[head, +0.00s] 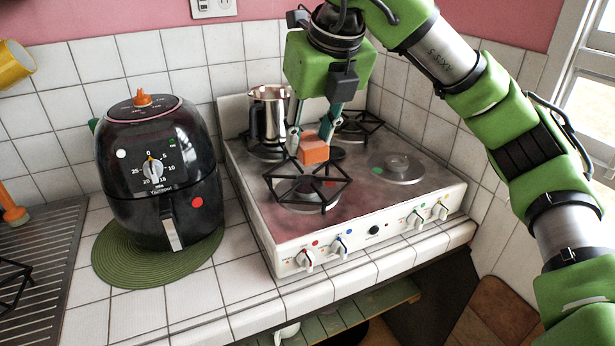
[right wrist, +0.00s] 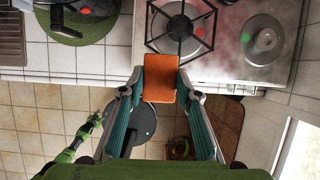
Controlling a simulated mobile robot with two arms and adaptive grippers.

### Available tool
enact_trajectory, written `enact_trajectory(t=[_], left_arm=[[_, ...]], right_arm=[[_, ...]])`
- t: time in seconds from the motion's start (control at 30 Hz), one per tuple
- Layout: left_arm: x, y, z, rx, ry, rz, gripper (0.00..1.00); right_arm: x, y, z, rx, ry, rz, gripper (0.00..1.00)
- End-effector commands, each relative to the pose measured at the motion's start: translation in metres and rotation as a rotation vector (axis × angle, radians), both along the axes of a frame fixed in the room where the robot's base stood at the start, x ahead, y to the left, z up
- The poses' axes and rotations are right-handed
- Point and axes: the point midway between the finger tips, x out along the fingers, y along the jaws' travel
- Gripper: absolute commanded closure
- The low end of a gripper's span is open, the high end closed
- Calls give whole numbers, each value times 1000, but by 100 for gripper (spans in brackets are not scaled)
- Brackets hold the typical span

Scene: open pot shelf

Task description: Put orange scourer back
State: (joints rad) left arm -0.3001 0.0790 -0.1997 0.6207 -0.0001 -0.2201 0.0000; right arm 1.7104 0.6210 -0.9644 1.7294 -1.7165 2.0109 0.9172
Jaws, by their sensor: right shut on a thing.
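My right gripper (head: 313,144) is shut on the orange scourer (head: 314,152), a small block, and holds it above the stove's front left burner. In the right wrist view the orange scourer (right wrist: 160,80) sits between the two fingertips of my right gripper (right wrist: 160,70), near the front edge of the stove. What looks like my left gripper (right wrist: 95,120) is small at the lower left of the right wrist view. Its jaws are too small to read. It does not show in the head view.
The white stove (head: 385,215) bears a metal pot (head: 268,112) at the back left and a black pan support (head: 300,192) in front. A black air fryer (head: 160,170) stands on a green mat (head: 112,268). A slatted green shelf (head: 395,297) is below the counter.

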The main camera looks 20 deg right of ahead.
Motion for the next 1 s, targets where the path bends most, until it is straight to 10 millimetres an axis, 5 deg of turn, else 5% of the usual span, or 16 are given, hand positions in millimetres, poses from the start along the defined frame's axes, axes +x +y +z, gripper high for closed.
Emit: enact_trajectory(t=[0.3, 0.5, 1.0], left_arm=[[-1, 0, 24, 0, 1, 0, 60], [-1, 0, 34, 0, 1, 0, 60], [0, 1, 55, 1, 1, -1, 60]], right_arm=[[72, -24, -31, 1, 9, -8, 100], [102, -33, -68, 0, 8, -6, 100], [122, -40, -119, -2, 6, -5, 100]])
